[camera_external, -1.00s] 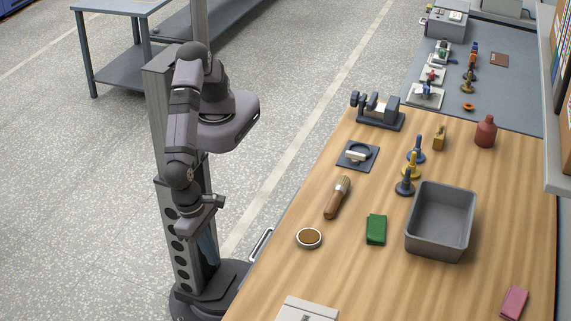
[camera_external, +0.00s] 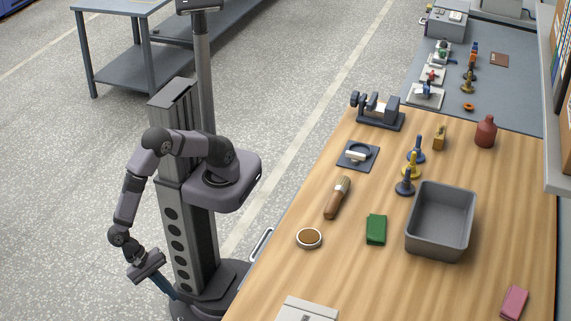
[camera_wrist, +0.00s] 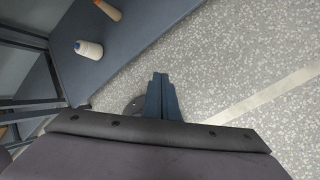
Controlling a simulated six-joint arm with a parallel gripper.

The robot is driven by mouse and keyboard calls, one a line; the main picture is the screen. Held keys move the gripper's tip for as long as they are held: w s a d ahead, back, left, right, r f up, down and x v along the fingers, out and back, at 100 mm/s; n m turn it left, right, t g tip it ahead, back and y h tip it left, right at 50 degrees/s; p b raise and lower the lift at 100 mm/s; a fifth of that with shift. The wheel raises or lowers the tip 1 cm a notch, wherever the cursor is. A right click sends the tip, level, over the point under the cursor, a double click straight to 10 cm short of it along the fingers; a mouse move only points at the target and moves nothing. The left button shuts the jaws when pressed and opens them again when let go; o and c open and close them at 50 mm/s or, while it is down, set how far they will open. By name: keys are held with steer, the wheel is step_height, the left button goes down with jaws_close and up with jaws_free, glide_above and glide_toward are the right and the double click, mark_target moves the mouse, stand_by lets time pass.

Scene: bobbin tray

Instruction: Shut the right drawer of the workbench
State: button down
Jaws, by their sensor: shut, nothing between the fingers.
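The workbench (camera_external: 400,285) has a wooden top at the right of the external view. A pale drawer handle (camera_external: 261,244) shows just beyond its left edge; the drawer's body is hidden under the top, and I cannot tell how far out it stands or which drawer it is. My gripper (camera_external: 170,291) hangs low, pointing down and right, left of my column and apart from the bench. In the wrist view my gripper (camera_wrist: 160,78) has its blue fingers together, with nothing between them. No drawer front can be made out in the wrist view.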

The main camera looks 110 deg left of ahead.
steer(key=w+r+n+t, duration=0.4)
steer(key=w+r+t, duration=0.1)
steer(key=r, duration=0.3)
steer(key=w+a+r+n+t+p, duration=0.1)
steer(key=w+r+n+t, duration=0.4)
steer(key=r, duration=0.4)
steer(key=shift+w+t+h, duration=0.3)
steer(key=shift+w+t, duration=0.05)
steer(key=shift+t, duration=0.25)
steer(key=shift+a+r, duration=0.1)
steer(key=w, duration=1.4)
